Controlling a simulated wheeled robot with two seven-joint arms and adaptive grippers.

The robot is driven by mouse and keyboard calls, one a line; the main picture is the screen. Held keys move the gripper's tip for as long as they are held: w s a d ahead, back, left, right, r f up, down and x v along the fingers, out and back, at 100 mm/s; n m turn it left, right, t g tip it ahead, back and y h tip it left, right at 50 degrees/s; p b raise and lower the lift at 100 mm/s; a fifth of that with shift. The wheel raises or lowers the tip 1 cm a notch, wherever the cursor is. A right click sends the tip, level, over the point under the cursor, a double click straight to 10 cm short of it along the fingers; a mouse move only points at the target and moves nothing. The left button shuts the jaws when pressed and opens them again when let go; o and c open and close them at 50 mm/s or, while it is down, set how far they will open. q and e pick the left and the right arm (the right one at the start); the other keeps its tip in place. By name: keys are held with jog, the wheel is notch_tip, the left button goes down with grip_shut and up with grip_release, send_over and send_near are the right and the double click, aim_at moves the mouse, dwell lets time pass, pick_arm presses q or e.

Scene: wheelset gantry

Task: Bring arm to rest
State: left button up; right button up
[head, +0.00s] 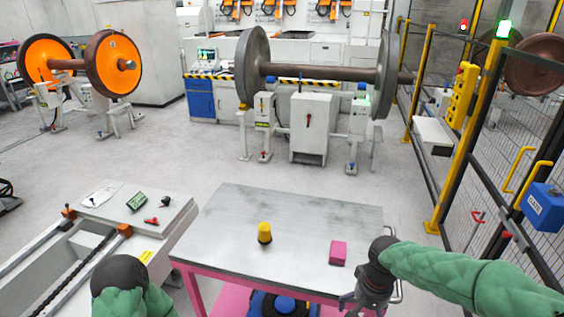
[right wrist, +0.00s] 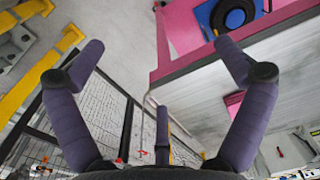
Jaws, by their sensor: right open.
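My right arm in its green sleeve (head: 460,272) comes in from the right. My right gripper (head: 363,298) hangs at the table's front right corner, beside the edge and near the pink block. In the right wrist view my right gripper (right wrist: 158,48) has its dark fingers spread wide with nothing between them. Of my left arm (head: 125,275), only a dark joint and green sleeve show at the bottom left; its gripper is out of view.
The metal-topped table (head: 215,225) with pink frame bears a yellow-and-black piece (head: 264,233) and a pink block (head: 338,252). A bench (head: 175,212) stands left. A mesh fence (head: 505,165) with blue box (head: 545,207) stands right. A wheelset (head: 315,73) stands behind open floor.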

jog(key=s+a+f+y, duration=0.1)
jog(key=s+a+f, duration=0.2)
jog(key=f, duration=0.6)
jog(key=s+a+f+y, duration=0.1)
jog(key=s+a+f, duration=0.3)
jog(key=f, duration=0.6)
jog(key=s+a+f+y, duration=0.1)
jog(key=s+a+f, duration=0.3)
jog(key=f, duration=0.6)
jog(key=s, duration=0.2)
jog(key=shift+s+y, duration=0.3)
jog(key=shift+s, duration=0.1)
jog(key=shift+a+f, duration=0.1)
